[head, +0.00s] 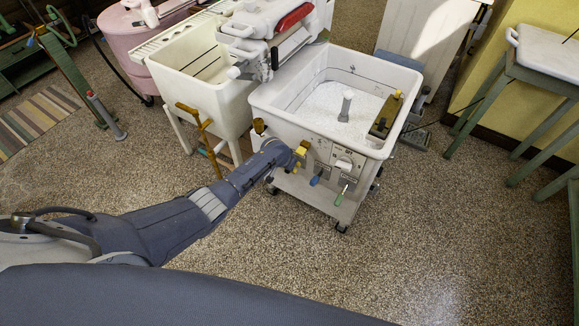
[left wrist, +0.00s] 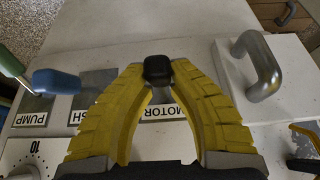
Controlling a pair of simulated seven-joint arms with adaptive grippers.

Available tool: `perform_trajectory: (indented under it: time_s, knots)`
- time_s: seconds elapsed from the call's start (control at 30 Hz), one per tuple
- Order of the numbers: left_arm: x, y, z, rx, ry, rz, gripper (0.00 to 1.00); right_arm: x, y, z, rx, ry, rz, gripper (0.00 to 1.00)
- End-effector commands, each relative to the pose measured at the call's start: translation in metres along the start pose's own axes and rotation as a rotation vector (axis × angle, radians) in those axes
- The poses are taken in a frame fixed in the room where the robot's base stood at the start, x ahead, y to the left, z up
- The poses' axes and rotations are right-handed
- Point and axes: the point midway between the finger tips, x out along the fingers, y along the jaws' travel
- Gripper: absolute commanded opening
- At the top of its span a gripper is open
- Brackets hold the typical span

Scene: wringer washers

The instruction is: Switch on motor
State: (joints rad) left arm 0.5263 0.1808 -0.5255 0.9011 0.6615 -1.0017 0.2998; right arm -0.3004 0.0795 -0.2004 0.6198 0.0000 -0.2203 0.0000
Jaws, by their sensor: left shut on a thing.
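The white wringer washer (head: 345,145) stands right of the middle in the head view, with its control panel on the near side. My left gripper (head: 303,148) is at the panel's left part. In the left wrist view its yellow fingers (left wrist: 158,75) are closed around a black knob (left wrist: 158,70), with the tips on either side of it. A label reading MOTOR (left wrist: 163,112) shows between the fingers. The knob is hidden in the head view, and its switch position cannot be told. My right gripper is not in view.
A blue-tipped lever (left wrist: 55,82) by the PUMP label (left wrist: 30,120) and a green-tipped lever (left wrist: 10,62) are beside the fingers. A metal handle (left wrist: 257,68) stands on their other side. A cream tub (head: 190,85) adjoins the washer. The speckled floor in front is clear.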

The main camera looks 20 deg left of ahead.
Motion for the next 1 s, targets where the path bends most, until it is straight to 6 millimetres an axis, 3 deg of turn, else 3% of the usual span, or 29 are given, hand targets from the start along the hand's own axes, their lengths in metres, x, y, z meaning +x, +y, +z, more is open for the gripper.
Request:
perform_trajectory:
  time_s: [0.03,0.23,0.67,1.0]
  knots:
    - [-0.002,0.0,-0.005,-0.002,0.01,0.0,0.22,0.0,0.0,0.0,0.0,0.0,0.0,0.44]
    - [-0.001,0.0,-0.003,-0.001,0.006,0.001,0.45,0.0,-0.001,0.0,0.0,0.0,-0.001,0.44]
    - [-0.006,0.0,-0.002,-0.001,0.005,0.001,0.45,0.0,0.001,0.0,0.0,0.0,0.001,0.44]
    - [-0.042,0.0,-0.001,-0.001,0.006,0.002,0.45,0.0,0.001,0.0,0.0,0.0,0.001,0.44]
